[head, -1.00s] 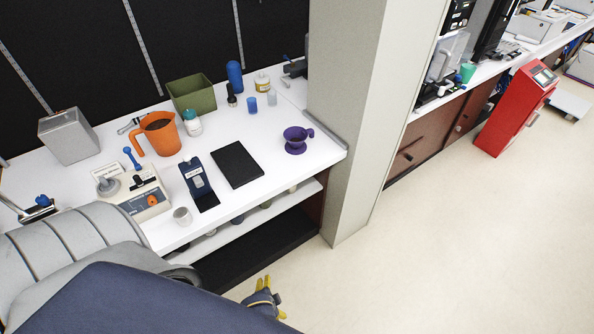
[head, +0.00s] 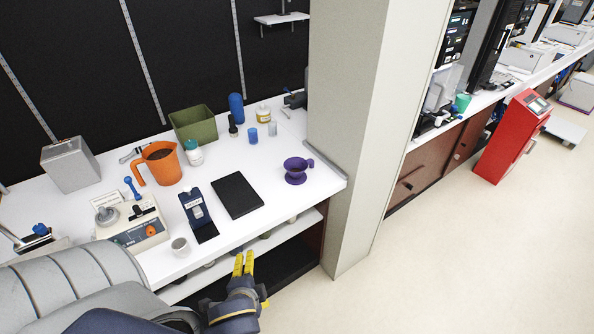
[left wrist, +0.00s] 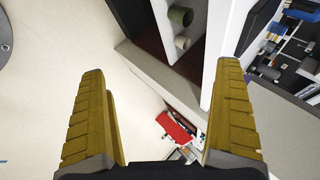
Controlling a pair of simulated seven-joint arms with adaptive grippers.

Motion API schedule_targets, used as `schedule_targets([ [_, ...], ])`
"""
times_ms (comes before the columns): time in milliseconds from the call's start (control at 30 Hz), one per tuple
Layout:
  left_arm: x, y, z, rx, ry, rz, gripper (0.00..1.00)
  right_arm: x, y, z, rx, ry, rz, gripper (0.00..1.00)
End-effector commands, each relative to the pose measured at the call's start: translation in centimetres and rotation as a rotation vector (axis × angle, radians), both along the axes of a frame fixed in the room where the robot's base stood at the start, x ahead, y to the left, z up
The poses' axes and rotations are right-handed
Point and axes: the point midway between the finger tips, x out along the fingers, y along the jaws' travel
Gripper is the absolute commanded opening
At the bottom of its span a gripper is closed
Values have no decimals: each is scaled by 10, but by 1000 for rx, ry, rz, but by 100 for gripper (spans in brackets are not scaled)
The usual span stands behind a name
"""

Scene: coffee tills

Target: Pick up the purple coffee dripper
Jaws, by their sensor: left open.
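The purple coffee dripper (head: 297,170) stands upright on the white counter (head: 262,205) near its right end, beside the pillar, with its handle to the right. My left gripper (head: 243,263) has yellow fingers and is in front of the counter, below its top and to the lower left of the dripper in the head view. In the left wrist view the left gripper (left wrist: 160,120) has its fingers wide apart with nothing between them. The dripper cannot be made out in the left wrist view. My right gripper is not in view.
A black flat pad (head: 237,195) lies left of the dripper, with a dark blue device (head: 198,213) beside it. The pillar (head: 355,130) bounds the right side. An orange pitcher (head: 161,165) and green bin (head: 194,124) stand farther back.

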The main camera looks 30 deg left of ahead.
Motion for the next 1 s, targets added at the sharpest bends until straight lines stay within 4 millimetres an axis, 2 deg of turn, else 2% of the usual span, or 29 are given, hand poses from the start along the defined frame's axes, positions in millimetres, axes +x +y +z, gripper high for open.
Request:
schedule_targets([
  [367, 56, 5, 13, 249, 56, -293, 100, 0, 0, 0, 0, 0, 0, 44],
  [567, 108, 12, 31, 507, 113, -536, 100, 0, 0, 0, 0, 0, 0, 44],
  [800, 178, 26, 67, 927, 231, -849, 100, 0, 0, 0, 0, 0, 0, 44],
  [1000, 224, 38, 99, 1242, 348, -1034, 100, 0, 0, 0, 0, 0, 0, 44],
])
